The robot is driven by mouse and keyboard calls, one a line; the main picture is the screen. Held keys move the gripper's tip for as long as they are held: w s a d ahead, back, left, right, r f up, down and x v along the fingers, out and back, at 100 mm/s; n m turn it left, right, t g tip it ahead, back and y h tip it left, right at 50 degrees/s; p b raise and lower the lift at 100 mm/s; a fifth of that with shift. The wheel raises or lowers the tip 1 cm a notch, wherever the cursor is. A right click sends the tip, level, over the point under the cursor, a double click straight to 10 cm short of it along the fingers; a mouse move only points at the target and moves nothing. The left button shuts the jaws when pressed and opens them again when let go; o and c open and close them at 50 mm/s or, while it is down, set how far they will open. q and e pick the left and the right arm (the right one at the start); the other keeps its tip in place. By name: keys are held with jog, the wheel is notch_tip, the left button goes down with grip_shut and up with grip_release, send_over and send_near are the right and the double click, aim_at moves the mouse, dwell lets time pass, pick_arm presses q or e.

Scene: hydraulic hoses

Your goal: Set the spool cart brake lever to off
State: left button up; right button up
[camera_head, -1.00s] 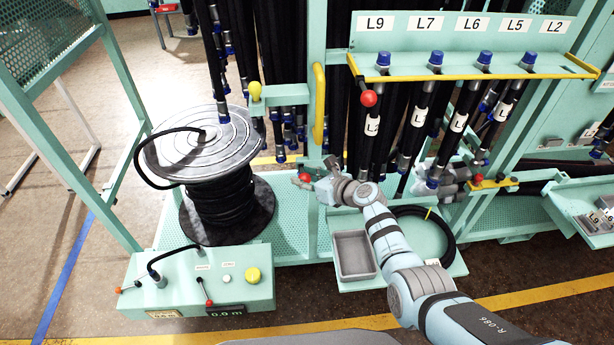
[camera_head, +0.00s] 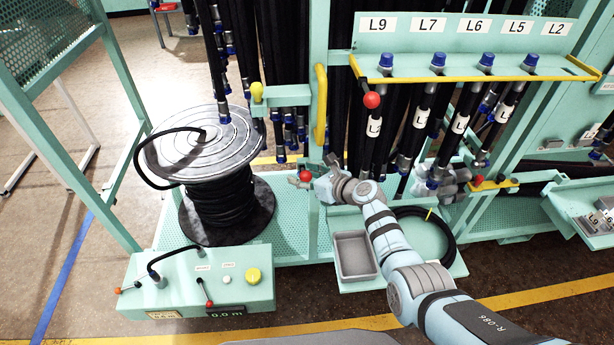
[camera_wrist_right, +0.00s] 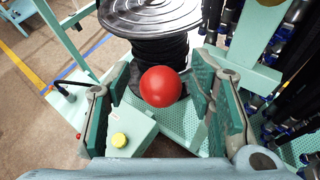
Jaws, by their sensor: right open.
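A red ball knob (camera_head: 306,176) stands beside the rack post, just right of the hose spool (camera_head: 215,180). I take it for the brake lever's knob; its shaft and setting are hidden. In the right wrist view the red knob (camera_wrist_right: 161,86) is large and lies between my spread fingers, with gaps on both sides. My right gripper (camera_head: 304,178) is open around the knob and is not closed on it. In the right wrist view its two green-padded fingers (camera_wrist_right: 158,100) stand wide apart. My left gripper is out of view.
A control box (camera_head: 200,280) with small levers and a yellow button (camera_head: 252,275) stands in front of the spool. A second red ball (camera_head: 372,99) sits higher on the hose rack. A grey tray (camera_head: 355,256) lies below my right arm. A yellow handle (camera_head: 320,105) rises nearby.

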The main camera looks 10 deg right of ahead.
jog(key=v, duration=1.2)
jog(key=shift+w+a, duration=0.1)
jog(key=shift+a, duration=0.05)
